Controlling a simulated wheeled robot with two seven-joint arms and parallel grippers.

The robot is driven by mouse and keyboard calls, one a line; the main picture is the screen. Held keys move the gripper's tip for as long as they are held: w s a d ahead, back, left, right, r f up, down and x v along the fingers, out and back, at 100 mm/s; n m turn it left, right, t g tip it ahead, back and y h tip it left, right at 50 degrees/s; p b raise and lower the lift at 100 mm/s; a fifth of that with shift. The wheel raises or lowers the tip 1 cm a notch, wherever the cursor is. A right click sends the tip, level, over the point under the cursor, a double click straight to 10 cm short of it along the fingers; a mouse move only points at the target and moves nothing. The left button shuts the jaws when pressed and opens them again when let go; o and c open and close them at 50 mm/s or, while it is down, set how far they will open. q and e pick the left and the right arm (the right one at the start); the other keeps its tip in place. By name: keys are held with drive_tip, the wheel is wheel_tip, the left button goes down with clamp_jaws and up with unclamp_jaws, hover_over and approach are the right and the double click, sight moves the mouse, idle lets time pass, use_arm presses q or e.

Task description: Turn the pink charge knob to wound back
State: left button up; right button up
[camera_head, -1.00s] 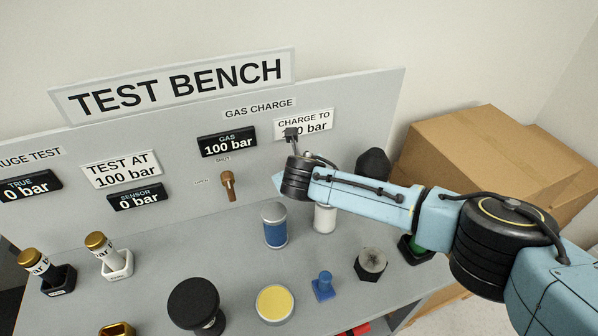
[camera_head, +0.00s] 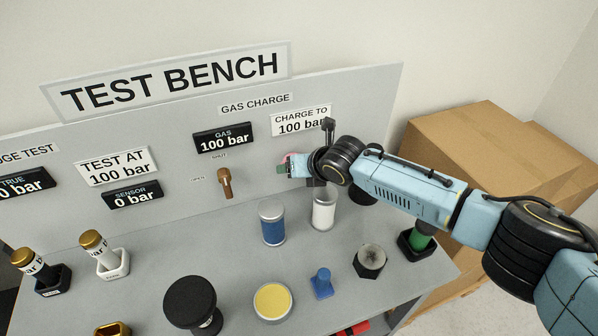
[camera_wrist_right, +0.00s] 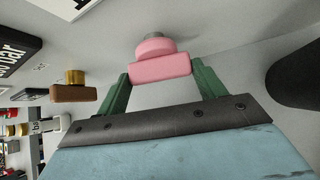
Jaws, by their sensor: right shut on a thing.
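The pink charge knob (camera_wrist_right: 160,66) is mounted on the grey bench panel, with a wide bar-shaped grip in front of a round base. My right gripper (camera_wrist_right: 162,74) is shut on it, with one green finger at each end of the bar. In the head view only a sliver of pink (camera_head: 287,157) shows beside the right gripper (camera_head: 284,169), and my wrist hides the rest. The gas display (camera_head: 224,138) reads 100 bar, and the charge-to sign (camera_head: 301,121) above the knob says 100 bar. My left gripper is out of view.
A brown-handled valve (camera_head: 225,183) sticks out left of the knob. A blue cylinder (camera_head: 272,224) and a white cylinder (camera_head: 324,209) stand below my wrist. Several other parts cover the bench top. Cardboard boxes (camera_head: 470,160) stand at the right.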

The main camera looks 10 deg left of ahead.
idle(0.3)
drive_tip(key=o, duration=1)
drive_tip(key=shift+d, duration=0.1)
drive_tip(key=v, duration=1.3)
drive_tip(key=shift+d, duration=0.2)
